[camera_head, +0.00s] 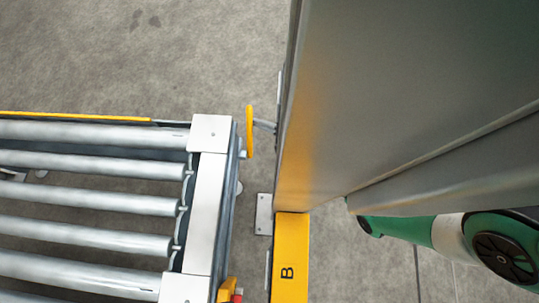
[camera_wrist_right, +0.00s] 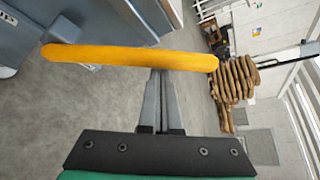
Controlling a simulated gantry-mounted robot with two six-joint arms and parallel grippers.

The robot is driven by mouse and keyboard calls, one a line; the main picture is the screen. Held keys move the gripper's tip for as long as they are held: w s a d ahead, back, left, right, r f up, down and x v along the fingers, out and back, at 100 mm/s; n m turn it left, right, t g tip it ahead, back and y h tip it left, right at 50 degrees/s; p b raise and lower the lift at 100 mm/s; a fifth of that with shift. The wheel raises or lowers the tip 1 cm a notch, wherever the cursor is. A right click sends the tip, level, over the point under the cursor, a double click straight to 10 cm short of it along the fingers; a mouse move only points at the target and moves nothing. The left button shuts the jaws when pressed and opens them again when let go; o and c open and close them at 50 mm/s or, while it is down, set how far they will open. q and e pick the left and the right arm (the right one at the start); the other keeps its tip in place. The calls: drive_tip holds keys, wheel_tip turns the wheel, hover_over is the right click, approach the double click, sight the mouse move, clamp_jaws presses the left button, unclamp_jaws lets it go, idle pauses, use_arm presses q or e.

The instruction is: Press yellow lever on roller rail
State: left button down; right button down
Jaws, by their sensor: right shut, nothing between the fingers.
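My left gripper is not in view.
A large grey upright surface (camera_head: 390,100) fills the right of the head view. A yellow block marked B (camera_head: 291,262) stands below it. A narrow strip of floor separates it from the rail. Stacked brown sacks (camera_wrist_right: 235,85) stand farther off in the right wrist view.

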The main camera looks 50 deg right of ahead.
sight(251, 123)
drive_tip(key=shift+s+a+r, duration=0.15)
drive_tip(key=shift+s+r, duration=0.05)
drive_tip(key=shift+r, duration=0.2)
drive_tip(key=shift+a+r+p, duration=0.1)
drive_tip(key=shift+r+p, duration=0.15)
drive_tip(key=shift+p, duration=0.15)
drive_tip(key=shift+s+a+r+p, duration=0.35)
drive_tip(key=shift+a+r+p, duration=0.25)
drive_tip(key=shift+p, duration=0.15)
drive_tip(key=s+a+r+p, duration=0.2)
drive_tip(key=s+a+p, duration=0.1)
drive_tip(key=a, duration=0.2)
drive_tip(key=shift+a+r+p, duration=0.15)
drive_tip(key=shift+r+p, duration=0.05)
drive_tip(key=shift+p, duration=0.15)
drive_tip(key=shift+s+a, duration=0.1)
drive_tip(key=shift+s, duration=0.05)
